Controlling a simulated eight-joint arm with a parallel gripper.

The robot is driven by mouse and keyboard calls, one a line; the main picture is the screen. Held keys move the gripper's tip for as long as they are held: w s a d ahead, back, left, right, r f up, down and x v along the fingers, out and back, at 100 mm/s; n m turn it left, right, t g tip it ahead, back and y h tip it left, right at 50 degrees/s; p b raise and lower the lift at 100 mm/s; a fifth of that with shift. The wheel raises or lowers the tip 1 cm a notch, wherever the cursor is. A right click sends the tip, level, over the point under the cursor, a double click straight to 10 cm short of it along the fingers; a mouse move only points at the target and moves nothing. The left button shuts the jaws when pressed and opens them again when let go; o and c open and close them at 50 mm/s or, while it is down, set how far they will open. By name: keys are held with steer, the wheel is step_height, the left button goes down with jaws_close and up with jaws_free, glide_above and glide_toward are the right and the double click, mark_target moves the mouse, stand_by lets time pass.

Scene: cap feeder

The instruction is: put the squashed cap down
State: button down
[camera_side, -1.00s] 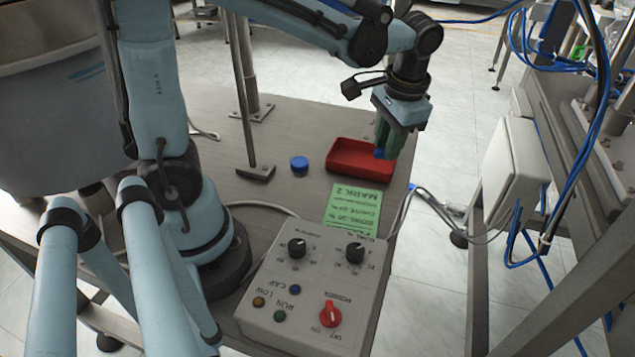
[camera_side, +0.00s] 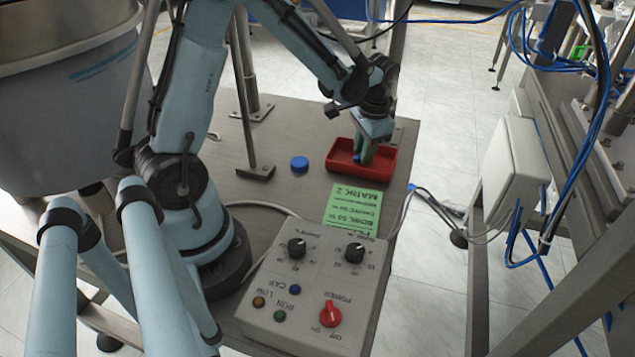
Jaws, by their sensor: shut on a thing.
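My gripper (camera_side: 362,160) points down over the red tray (camera_side: 384,167), with its green fingers low within the tray's outline. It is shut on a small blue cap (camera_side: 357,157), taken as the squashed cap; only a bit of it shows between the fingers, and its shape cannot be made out. I cannot tell whether the cap touches the tray's floor. A second blue cap (camera_side: 300,163) stands on the table just left of the tray, apart from it.
A green label card (camera_side: 352,207) lies in front of the tray. A grey control box (camera_side: 315,290) with knobs and a red switch stands nearer. A thin post on a foot (camera_side: 255,172) rises left of the loose cap. The table's right edge is close to the tray.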

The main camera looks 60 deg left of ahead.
steer(key=shift+f, duration=0.4)
steer(key=shift+f, duration=0.2)
steer(key=c, duration=1.2)
jaws_free()
step_height(320, 180, up, 12)
steer(key=d+f, duration=0.1)
steer(key=d, duration=0.1)
steer(key=shift+s+d+r+n+t+h, duration=0.1)
steer(key=shift+s+d+r+t+h, duration=0.25)
steer(key=shift+s+d+t, duration=1.05)
steer(key=shift+s+d+r+n+t+h, duration=0.15)
steer(key=shift+s+d+r+t, duration=0.35)
steer(key=shift+s+d+t, duration=0.85)
steer(key=shift+s+d+r+n+t+h, duration=0.1)
steer(key=shift+s+d+r+t+h, duration=0.25)
steer(key=shift+s+d+t, duration=1)
steer(key=shift+s+d+g, duration=0.4)
steer(key=shift+d+g, duration=0.1)
